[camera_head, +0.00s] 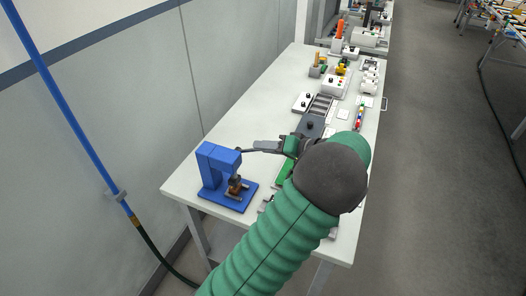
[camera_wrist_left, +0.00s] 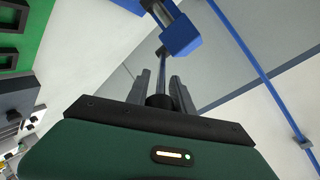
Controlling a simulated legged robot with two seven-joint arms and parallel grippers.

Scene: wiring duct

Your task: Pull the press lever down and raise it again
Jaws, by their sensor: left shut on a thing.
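The blue press (camera_head: 222,170) stands on the near left corner of the white table, with a dark and brown tool part low under its head. Its thin lever (camera_head: 252,150) sticks out to the right from the press head. My left gripper (camera_head: 281,147) reaches the lever's outer end from the right and is shut on it. In the left wrist view, the lever rod (camera_wrist_left: 162,66) runs between the two dark fingers of the gripper (camera_wrist_left: 161,88) towards the blue press head (camera_wrist_left: 184,34). A dark round knob sits between the fingers. My right gripper is not in view.
Several fixtures and parts line the white table (camera_head: 239,115) behind my left arm, including a dark tray (camera_head: 319,107) and a white box (camera_head: 335,86). A grey wall with a blue pipe (camera_head: 62,102) is at the left. My arm hides part of the near table.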

